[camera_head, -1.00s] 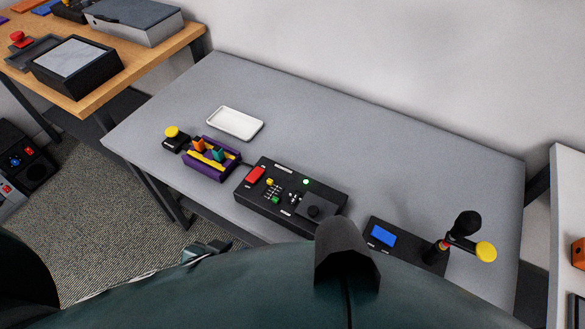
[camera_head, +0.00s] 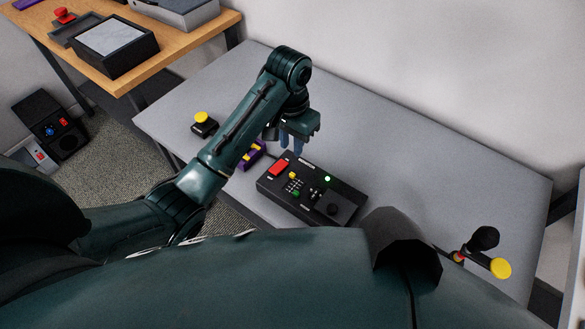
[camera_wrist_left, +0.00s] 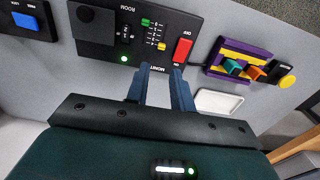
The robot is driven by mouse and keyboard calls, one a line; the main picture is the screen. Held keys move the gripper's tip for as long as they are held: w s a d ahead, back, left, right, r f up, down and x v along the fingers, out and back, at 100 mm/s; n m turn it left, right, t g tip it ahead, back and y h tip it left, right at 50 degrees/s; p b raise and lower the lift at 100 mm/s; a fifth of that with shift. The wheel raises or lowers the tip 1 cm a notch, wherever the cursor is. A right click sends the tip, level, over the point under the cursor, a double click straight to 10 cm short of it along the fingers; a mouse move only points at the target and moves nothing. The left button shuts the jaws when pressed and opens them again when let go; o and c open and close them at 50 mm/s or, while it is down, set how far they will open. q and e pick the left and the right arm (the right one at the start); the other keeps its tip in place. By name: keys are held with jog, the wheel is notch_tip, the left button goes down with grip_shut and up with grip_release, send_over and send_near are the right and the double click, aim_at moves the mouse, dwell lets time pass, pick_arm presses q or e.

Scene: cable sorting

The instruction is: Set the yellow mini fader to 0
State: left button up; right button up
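A black control box (camera_head: 335,191) lies on the grey table. The yellow mini fader (camera_head: 292,175) is a small cap on it, beside the red switch; it also shows in the left wrist view (camera_wrist_left: 161,47) near one end of its slot. A green mini fader (camera_wrist_left: 145,22) sits at the other end of a parallel slot. My left gripper (camera_head: 291,148) hangs over the box's far edge. In the left wrist view, its fingers (camera_wrist_left: 160,68) are apart and empty, with their tips just short of the yellow cap in the picture. My right gripper is not in view.
A red switch (camera_head: 278,167) sits close to the yellow fader. A purple box (camera_head: 252,156) is partly hidden by my left arm. A white tray (camera_wrist_left: 219,102) and a yellow knob (camera_head: 201,118) are nearby. A joystick (camera_head: 484,238) stands at the right.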

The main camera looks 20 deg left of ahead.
aim_at(293, 174)
pick_arm(q)
jog(key=f, duration=0.8)
jog(key=w+f, duration=0.1)
jog(key=f, duration=0.3)
jog(key=shift+f, duration=0.15)
jog(key=shift+c, duration=0.3)
grip_shut()
